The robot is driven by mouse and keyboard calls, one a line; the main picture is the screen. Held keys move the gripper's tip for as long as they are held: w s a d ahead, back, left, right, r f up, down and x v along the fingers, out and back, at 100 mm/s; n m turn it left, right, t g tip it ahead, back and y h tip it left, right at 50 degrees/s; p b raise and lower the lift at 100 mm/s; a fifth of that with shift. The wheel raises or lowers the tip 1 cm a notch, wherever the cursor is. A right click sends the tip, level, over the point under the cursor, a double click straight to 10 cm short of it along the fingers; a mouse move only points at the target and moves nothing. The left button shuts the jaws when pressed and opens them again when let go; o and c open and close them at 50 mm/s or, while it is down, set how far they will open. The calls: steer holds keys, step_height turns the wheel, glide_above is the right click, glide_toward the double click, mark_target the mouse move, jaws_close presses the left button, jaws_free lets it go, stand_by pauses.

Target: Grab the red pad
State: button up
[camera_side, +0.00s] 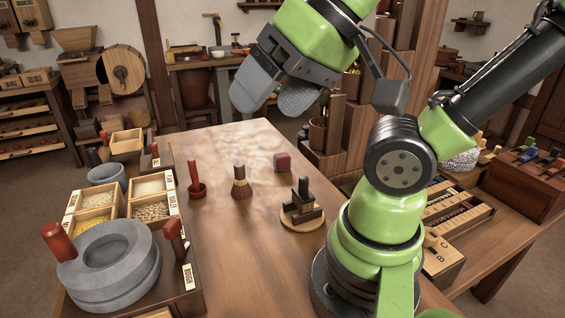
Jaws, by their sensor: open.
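A small dark red block-shaped pad (283,162) lies on the wooden table, toward its far middle. My gripper (275,98) is above the far end of the table, higher than the pad and apart from it. Its two grey fingers are spread, with nothing visible between them. Nothing covers the pad in this view.
A round board with dark blocks (302,207) sits nearer. A grey stone quern (108,262) and grain boxes fill the left side. The table's far end is clear.

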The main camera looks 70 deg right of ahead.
steer(key=m+g+h, duration=0.4)
steer(key=m+h, duration=0.1)
steer(key=m, duration=0.1)
glide_above(282, 155)
steer(key=s+a, duration=0.2)
step_height(282, 155, down, 24)
steer(key=shift+w+r, duration=0.1)
steer(key=shift+r, duration=0.1)
steer(key=shift+h, duration=0.3)
steer(key=shift+d+x, duration=0.2)
steer(key=shift+x, duration=2.9)
steer(key=shift+r, duration=0.1)
